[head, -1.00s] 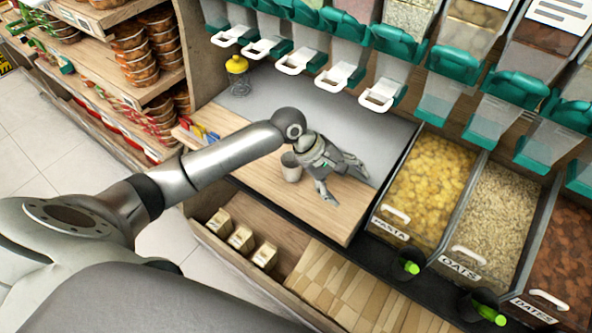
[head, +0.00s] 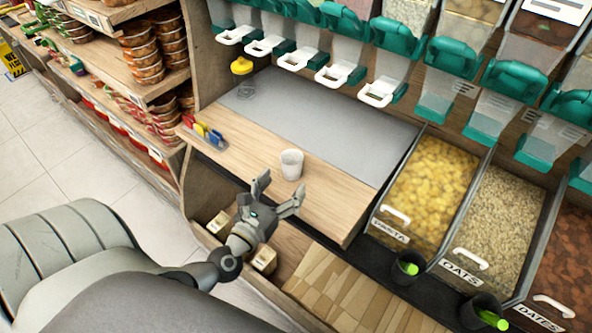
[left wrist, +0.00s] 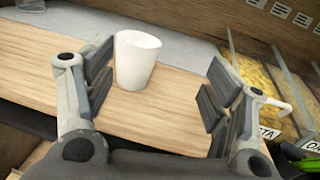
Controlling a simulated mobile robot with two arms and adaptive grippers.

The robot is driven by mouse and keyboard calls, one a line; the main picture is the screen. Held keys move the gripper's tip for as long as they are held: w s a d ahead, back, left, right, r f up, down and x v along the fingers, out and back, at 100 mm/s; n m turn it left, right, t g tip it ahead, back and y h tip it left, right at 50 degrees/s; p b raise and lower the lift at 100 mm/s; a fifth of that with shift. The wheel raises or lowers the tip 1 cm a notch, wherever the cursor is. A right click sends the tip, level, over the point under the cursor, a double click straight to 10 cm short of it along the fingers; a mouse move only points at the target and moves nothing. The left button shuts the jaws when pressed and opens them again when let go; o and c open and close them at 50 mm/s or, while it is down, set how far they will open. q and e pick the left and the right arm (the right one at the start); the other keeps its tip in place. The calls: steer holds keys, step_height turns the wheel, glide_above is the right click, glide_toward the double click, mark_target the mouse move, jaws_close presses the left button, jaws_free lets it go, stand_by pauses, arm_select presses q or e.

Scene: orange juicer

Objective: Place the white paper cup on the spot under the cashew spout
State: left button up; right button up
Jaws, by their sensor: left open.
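The white paper cup (head: 291,164) stands upright on the wooden front strip of the counter, at the edge of the grey mat (head: 330,122). My left gripper (head: 280,187) is open and empty, at the counter's front edge, just in front of the cup. In the left wrist view the cup (left wrist: 137,60) shows between the open fingers (left wrist: 155,90), nearer the left finger and beyond the fingertips. A row of dispenser spouts with white handles (head: 337,76) hangs above the back of the counter. I cannot read which one is cashew. My right gripper is not in view.
Bins of pasta (head: 432,180), oats (head: 505,215) and dates stand right of the counter. A yellow-topped item (head: 241,68) is at the mat's back left, and coloured scoops or clips (head: 205,134) lie at the left edge. The mat's middle is clear.

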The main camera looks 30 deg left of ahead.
mark_target(287, 168)
arm_select(q)
steer(key=shift+n+y, duration=0.7)
steer(key=w+a, duration=0.1)
steer(key=w, duration=0.1)
steer(key=w+a+p, duration=0.1)
steer(key=w, duration=0.1)
steer(key=shift+a+f, duration=0.15)
steer(key=shift+a, duration=0.25)
steer(key=w, duration=0.2)
steer(key=w+f, duration=0.1)
steer(key=w, duration=0.1)
steer(key=shift+w+a+f+b, duration=0.1)
steer(key=shift+a+b, duration=0.1)
steer(key=shift+b, duration=0.1)
steer(key=shift+w, duration=0.55)
steer(key=c, duration=0.8)
